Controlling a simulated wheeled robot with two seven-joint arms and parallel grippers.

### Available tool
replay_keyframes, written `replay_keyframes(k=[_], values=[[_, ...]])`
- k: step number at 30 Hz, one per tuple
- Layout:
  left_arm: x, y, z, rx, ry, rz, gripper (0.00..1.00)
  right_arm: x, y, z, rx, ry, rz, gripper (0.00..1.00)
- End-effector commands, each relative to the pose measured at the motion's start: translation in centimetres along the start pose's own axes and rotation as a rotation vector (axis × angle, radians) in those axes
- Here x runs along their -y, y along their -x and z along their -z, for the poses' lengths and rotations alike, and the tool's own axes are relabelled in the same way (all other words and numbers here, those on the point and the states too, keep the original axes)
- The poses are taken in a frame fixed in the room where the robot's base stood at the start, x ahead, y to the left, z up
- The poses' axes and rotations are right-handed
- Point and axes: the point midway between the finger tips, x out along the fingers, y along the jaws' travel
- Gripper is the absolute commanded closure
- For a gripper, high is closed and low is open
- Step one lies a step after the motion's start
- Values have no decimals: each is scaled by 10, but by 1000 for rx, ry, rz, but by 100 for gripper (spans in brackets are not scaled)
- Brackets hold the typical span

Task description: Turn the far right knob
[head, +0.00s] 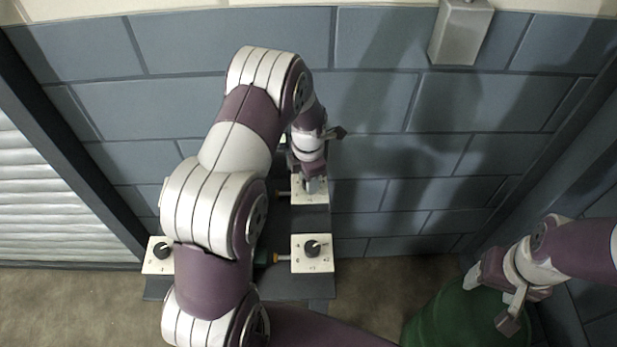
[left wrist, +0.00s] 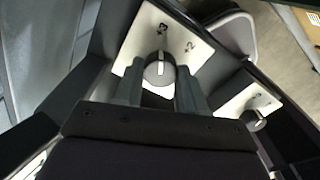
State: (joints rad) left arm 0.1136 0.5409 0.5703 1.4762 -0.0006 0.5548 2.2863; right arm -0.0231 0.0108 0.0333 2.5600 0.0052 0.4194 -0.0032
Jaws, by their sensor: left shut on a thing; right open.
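The far right knob (left wrist: 159,69) is dark and round with a pale pointer line, set on a white plate (left wrist: 200,50) with printed marks. In the left wrist view its pointer line points roughly up, towards the marks. My left gripper (head: 312,184) is at this plate (head: 299,194) in the head view, its fingers on both sides of the knob and shut on it. The gripper hides most of the knob in the head view. My right gripper (head: 489,301) is open and empty, away at the right.
The near right knob (head: 312,248) sits on its own white plate, closer to me. A near left knob (head: 161,250) shows beside my left arm, which hides the panel between. A green barrel (head: 440,318) stands below my right gripper. A grey box (head: 461,32) hangs on the block wall.

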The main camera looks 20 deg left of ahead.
Motion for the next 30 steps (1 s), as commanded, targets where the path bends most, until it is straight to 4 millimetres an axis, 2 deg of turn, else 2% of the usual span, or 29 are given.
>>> replay_keyframes(k=[10,11,12,13,23,26,30], values=[[-1,1,-1,2,5,-2,91,0,0,0,0,0,0,34],[-1,1,-1,2,5,-2,54,0,0,0,0,0,0,34],[-1,1,-1,2,5,-2,41,0,0,0,0,0,0,34],[-1,1,0,2,4,-2,34,0,0,0,0,0,0,34],[-1,4,-1,3,3,-2,34,0,-1,0,0,0,0,34],[-1,21,-1,5,3,-5,34,0,-6,-1,0,0,0,34],[-1,59,-1,6,3,-6,34,0,-13,-2,0,0,0,34]])
